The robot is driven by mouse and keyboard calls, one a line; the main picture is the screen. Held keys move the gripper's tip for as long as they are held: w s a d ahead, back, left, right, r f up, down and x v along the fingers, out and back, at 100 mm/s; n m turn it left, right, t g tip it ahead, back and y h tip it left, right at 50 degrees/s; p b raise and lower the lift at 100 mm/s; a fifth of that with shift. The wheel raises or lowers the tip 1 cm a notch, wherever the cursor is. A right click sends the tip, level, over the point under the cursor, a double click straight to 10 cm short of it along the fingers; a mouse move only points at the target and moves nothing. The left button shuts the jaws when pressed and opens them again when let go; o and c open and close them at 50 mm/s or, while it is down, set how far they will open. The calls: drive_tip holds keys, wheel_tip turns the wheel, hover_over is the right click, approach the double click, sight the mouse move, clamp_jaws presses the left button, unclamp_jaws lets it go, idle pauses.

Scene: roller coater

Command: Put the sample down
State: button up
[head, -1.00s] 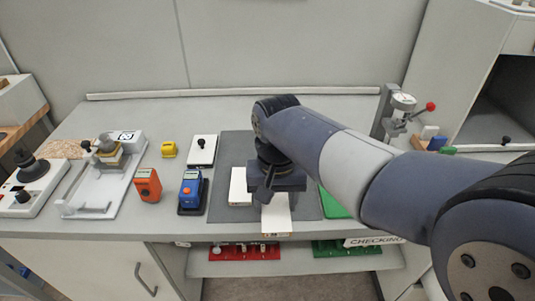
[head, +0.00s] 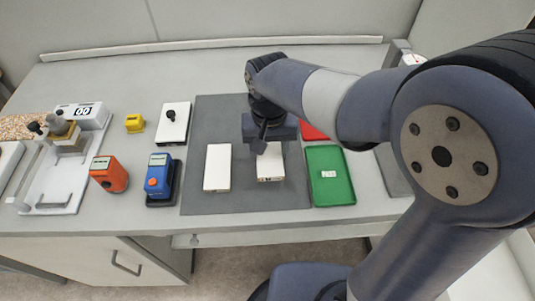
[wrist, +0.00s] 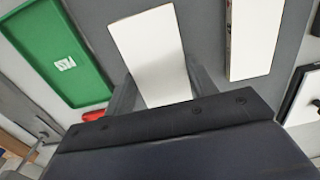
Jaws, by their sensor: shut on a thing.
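My gripper (head: 270,142) is shut on a white rectangular sample (head: 270,166), whose near end sticks out below the gripper. In the wrist view the sample (wrist: 150,42) lies between the two grey fingers, which hide part of its sides. The sample is over the dark grey mat (head: 240,110); I cannot tell whether it touches the mat. A second white panel (head: 217,168) lies on the mat to the left, apart from the held one, and also shows in the wrist view (wrist: 254,38).
A green tray (head: 330,177) with a white label is close on the right, with a red tray (head: 313,131) behind it. Blue (head: 158,176) and orange (head: 109,174) meters, a yellow block (head: 134,123) and a white plate with a black knob (head: 174,123) stand on the left.

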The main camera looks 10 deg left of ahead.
sight(269, 154)
drive_tip(key=shift+f, duration=1.85)
drive_tip(key=shift+f, duration=0.2)
drive_tip(key=o, duration=1)
drive_tip(key=shift+r, duration=0.1)
wheel_tip(269, 154, up, 12)
drive_tip(key=shift+r, duration=0.15)
